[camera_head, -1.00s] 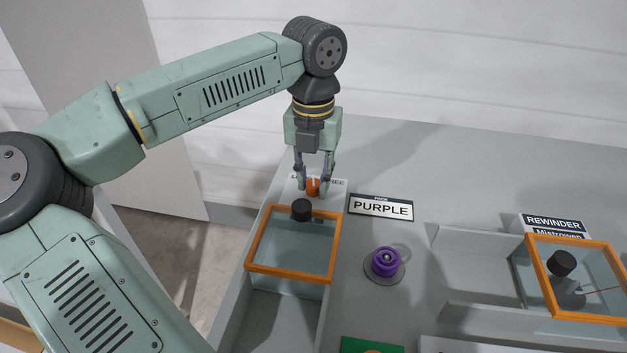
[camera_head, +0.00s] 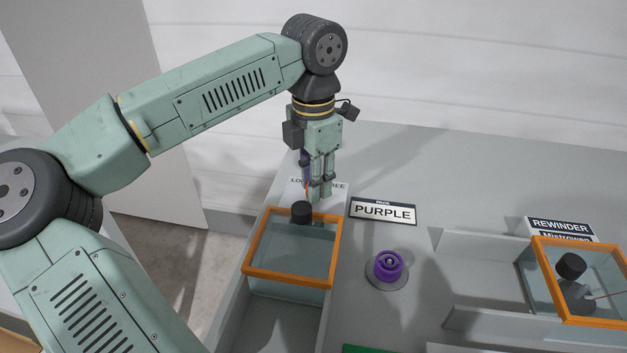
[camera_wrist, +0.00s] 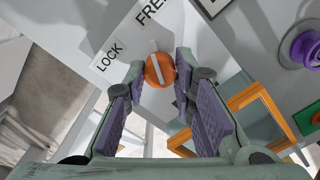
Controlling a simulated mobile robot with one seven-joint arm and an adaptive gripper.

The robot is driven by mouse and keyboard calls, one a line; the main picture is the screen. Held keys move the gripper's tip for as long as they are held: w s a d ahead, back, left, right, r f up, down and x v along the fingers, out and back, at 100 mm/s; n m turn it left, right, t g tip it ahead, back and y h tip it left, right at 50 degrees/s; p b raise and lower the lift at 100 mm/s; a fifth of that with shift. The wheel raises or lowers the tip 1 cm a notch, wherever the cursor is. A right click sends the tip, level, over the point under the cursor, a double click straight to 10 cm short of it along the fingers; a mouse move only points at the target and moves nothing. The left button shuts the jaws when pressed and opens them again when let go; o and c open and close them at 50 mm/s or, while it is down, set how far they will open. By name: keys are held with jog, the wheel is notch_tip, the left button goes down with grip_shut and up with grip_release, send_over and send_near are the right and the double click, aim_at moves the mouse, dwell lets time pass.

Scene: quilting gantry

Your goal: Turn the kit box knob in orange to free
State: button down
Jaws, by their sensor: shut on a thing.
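The orange knob (camera_wrist: 160,70) is round with a white bar across it. It sits by a white plate (camera_wrist: 118,50) reading LOCK and FREE. In the wrist view the bar's upper end points up, nearer FREE than LOCK. My gripper (camera_wrist: 160,66) is shut on the knob, one finger on each side, pointing down. In the head view my gripper (camera_head: 316,195) hides most of the knob, with only an orange sliver (camera_head: 307,189) showing. The kit box (camera_head: 335,250), with an orange-framed clear lid and black handle (camera_head: 301,211), stands just in front.
A PURPLE sign (camera_head: 382,211) stands right of my gripper, with a purple knob (camera_head: 388,265) in front of it. A second orange-framed box (camera_head: 540,262) stands at the right by a REWINDER sign (camera_head: 560,226). The back of the table is clear.

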dwell(0.3)
jog(key=c, duration=1.3)
grip_release()
jog(key=shift+c, duration=0.2)
notch_tip(320, 180, up, 12)
